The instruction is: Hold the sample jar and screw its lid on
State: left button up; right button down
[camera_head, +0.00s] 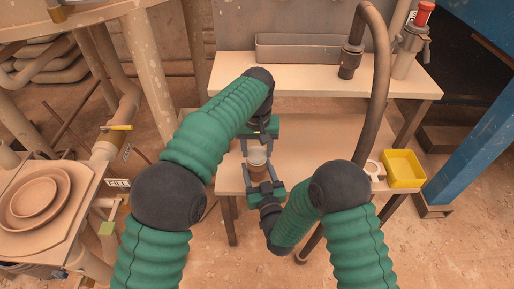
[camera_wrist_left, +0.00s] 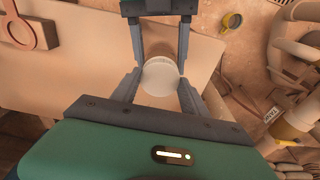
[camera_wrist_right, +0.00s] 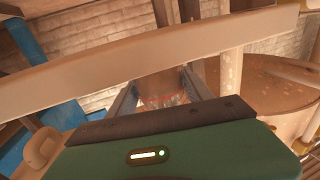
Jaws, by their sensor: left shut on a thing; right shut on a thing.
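The sample jar (camera_head: 258,174) stands out brownish in the head view, held upright over the bench front. My right gripper (camera_head: 262,184) is shut on it from the near side. The right wrist view shows the jar (camera_wrist_right: 163,92) between the fingers, with a reddish line around it. The pale round lid (camera_head: 257,155) is directly above the jar, between the fingers of my left gripper (camera_head: 258,146), which is shut on it from the far side. The lid (camera_wrist_left: 161,76) also shows from above in the left wrist view, hiding the jar. I cannot tell whether the lid is seated on the thread.
The bench (camera_head: 320,140) is largely clear around the grippers. A yellow bin (camera_head: 403,169) and a pale ring-shaped item (camera_head: 374,169) are at its right. A thick hose (camera_head: 376,80) curves down on the right. A shelf with a metal trough (camera_head: 297,48) is behind.

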pick_arm(q)
jog(key=m, duration=0.4)
jog(key=shift+a+m+h, duration=0.15)
jog(key=shift+m+h, duration=0.15)
jog(key=m, duration=0.2)
jog(key=shift+f+m, duration=0.1)
jog(key=shift+m, duration=0.3)
jog(key=m, duration=0.3)
jog(key=m+g, duration=0.1)
jog(key=m, duration=0.2)
jog(key=shift+w+h, duration=0.2)
jog(key=shift+h, duration=0.2)
jog(key=m, duration=0.6)
jog(key=shift+w+g, duration=0.1)
jog(key=shift+g, duration=0.2)
jog(key=m, duration=0.6)
jog(key=shift+w+m+g, duration=0.1)
jog(key=shift+m+g, duration=0.2)
jog(key=o, duration=1.3)
